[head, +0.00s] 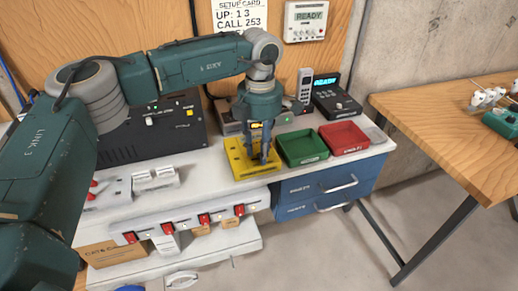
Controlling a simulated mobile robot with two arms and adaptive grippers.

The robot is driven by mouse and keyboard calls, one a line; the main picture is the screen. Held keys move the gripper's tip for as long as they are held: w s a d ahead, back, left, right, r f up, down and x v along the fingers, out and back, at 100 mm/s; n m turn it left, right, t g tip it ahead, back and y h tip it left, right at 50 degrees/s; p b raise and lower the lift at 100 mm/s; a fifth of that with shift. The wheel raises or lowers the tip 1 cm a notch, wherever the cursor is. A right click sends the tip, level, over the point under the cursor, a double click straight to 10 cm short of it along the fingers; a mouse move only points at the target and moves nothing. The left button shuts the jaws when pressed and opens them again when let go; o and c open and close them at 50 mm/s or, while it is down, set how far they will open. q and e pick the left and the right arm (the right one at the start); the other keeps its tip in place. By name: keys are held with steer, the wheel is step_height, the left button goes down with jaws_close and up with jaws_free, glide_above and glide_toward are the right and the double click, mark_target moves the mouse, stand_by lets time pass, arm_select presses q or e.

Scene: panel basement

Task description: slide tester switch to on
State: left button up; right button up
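A yellow flat unit (238,170) lies on the white bench, directly under my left gripper. It may be the tester, but no label on it is readable, and its switch is hidden or too small to make out. My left gripper (261,158) points straight down with its fingertips at or just above the yellow unit's top. Whether the fingers touch it, or are parted, I cannot tell. My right gripper is not in view.
Green (303,146) and red (344,138) trays sit right of the yellow unit. A black box with knobs (160,128) stands behind my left arm. A handset (305,85) and a keypad unit (336,97) stand behind the trays. A wooden table (440,108) is at right.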

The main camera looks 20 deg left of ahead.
arm_select(q)
steer(key=shift+r, duration=0.15)
step_height(320, 180, up, 12)
stand_by(0.6)
steer(key=shift+f, duration=0.25)
